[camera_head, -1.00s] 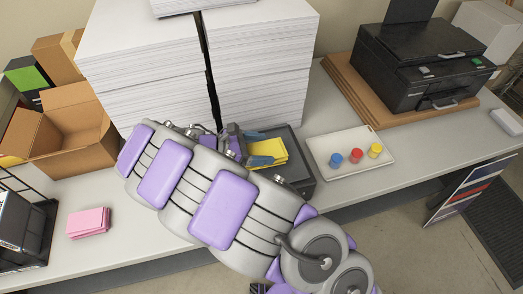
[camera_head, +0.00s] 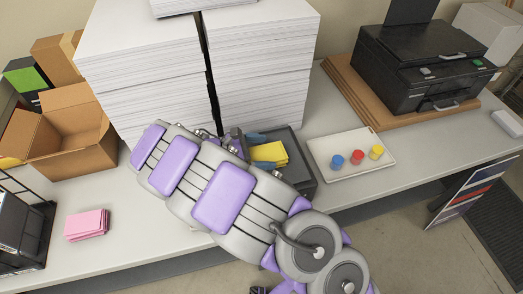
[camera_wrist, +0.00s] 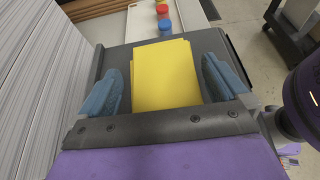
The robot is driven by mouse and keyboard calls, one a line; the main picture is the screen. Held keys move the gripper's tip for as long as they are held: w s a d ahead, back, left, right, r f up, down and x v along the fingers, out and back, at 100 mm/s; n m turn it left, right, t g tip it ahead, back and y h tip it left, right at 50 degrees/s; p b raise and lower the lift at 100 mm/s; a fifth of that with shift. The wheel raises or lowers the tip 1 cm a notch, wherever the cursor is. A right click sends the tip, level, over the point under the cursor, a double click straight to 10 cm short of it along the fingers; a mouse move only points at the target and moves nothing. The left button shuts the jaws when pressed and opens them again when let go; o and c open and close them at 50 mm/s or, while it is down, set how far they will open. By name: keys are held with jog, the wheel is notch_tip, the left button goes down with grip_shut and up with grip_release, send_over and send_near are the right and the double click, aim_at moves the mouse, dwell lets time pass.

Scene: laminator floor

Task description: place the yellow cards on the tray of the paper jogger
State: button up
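The yellow cards (camera_head: 270,152) lie in a small stack on the dark tray of the paper jogger (camera_head: 295,170), behind my arm in the head view. In the wrist view the cards (camera_wrist: 165,75) lie flat on the dark tray (camera_wrist: 212,42). My gripper (camera_wrist: 162,75) is open, with one blue finger on each side of the stack. A narrow gap shows between the cards and each finger. In the head view my gripper (camera_head: 263,152) is partly hidden by my arm, which also covers part of the jogger.
Tall white paper stacks (camera_head: 262,70) stand close behind and left of the jogger. A pale tray (camera_head: 335,148) with blue, red and yellow pots lies to its right. A black printer (camera_head: 425,65) stands farther right. Pink cards (camera_head: 87,224) and an open box (camera_head: 65,130) are at left.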

jog(key=shift+a, duration=0.65)
jog(key=p+v, duration=0.1)
jog(key=v, duration=1)
jog(key=shift+s+a+p, duration=0.15)
jog(key=shift+a+p, duration=0.15)
jog(key=shift+p, duration=0.05)
jog(key=shift+d+r, duration=0.1)
jog(key=shift+d, duration=0.1)
